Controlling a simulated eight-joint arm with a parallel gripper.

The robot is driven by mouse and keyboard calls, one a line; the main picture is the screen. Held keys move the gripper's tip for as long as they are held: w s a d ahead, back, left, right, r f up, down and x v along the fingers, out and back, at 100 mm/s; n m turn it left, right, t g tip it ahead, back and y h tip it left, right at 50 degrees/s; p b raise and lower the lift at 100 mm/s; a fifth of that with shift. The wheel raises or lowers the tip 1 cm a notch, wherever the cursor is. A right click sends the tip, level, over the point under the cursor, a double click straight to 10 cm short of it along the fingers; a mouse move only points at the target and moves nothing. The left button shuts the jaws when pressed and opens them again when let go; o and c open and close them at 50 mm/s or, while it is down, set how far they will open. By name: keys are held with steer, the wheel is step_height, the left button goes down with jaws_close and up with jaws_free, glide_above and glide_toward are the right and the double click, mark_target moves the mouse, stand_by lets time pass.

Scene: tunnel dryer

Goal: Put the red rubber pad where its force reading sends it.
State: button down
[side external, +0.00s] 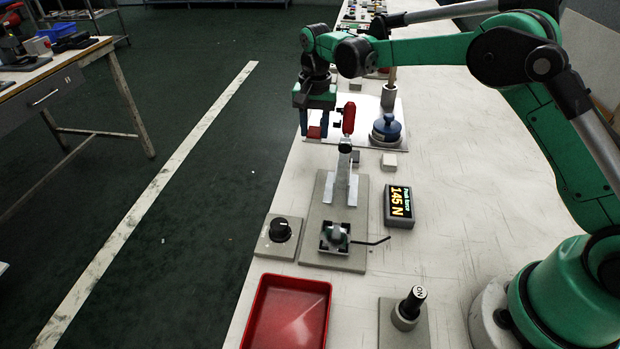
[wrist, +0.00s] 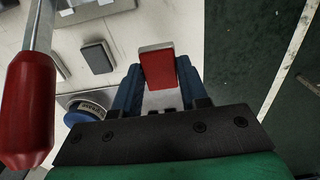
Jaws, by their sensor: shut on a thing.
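My gripper (side external: 314,124) points down at the left edge of the bench, with its blue fingers shut on the red rubber pad (side external: 314,132). In the wrist view the red pad (wrist: 160,70) sits between the fingertips and shows a pale end face. The pad is over the near-left part of a white sheet (side external: 369,153); I cannot tell whether it touches it. A small display (side external: 398,206) reads "Peak force 145 N". A clamp-like press with a red handle (side external: 349,118) stands just right of my gripper on a grey base (side external: 316,230). A red tray (side external: 288,312) lies in front, and its visible floor is empty.
A blue round object (side external: 386,128) stands on the sheet, right of the red handle. A pale block (side external: 389,162), a black knob (side external: 281,229) and an "ON" switch (side external: 409,304) sit on the bench. The bench's left edge drops to dark floor.

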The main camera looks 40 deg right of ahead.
mark_target(314, 157)
steer(key=shift+f, duration=2.35)
steer(key=shift+f, duration=0.2)
steer(key=shift+c, duration=2.3)
jaws_free()
